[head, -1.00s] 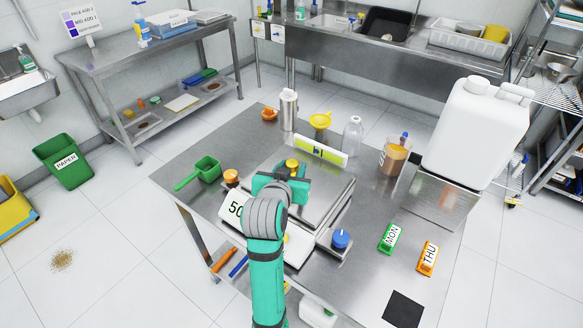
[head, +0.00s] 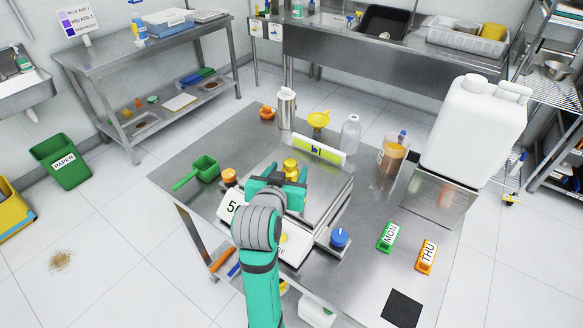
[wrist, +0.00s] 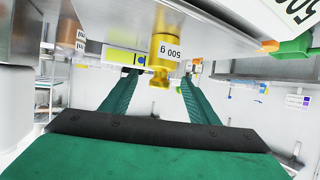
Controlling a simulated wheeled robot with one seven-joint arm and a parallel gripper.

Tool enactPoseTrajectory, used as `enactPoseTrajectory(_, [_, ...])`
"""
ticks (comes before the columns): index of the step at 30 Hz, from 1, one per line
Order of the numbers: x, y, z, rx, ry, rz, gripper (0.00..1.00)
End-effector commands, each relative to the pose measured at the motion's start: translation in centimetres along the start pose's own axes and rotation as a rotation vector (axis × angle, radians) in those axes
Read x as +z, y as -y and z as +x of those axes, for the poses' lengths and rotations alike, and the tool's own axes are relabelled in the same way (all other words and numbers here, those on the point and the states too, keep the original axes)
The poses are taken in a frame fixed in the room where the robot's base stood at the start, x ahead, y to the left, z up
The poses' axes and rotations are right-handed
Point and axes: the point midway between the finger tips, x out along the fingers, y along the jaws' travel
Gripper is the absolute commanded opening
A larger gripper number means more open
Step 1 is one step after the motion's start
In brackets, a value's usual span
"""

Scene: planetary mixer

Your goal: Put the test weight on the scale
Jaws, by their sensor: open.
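The gold test weight (head: 290,168), labelled 500 g, stands upright on the steel plate of the scale (head: 325,207). In the wrist view, which is upside down, the weight (wrist: 167,48) has its base against the plate and its knob pointing down the picture. My gripper (head: 279,180) is open and on the near side of the weight, low over the plate. Its two green fingers lie on either side of the weight's knob in the wrist view, with visible gaps. I see no finger touching it. My gripper and arm hide part of the scale's near side.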

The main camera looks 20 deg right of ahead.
Motion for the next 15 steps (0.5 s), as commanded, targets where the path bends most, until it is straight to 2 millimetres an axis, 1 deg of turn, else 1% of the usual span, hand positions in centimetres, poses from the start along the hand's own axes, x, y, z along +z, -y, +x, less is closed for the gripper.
enactPoseTrajectory(1, [0.0,0.1,-1.2,-0.003,-0.003,0.0,0.55])
enactPoseTrajectory(6, [0.0,0.1,-4.6,-0.002,-0.002,-0.001,0.55])
enactPoseTrajectory(10, [0.0,-0.2,-6.5,0.002,-0.002,0.001,0.55])
enactPoseTrajectory(15, [0.0,-0.2,-8.0,0.003,-0.001,0.001,0.55])
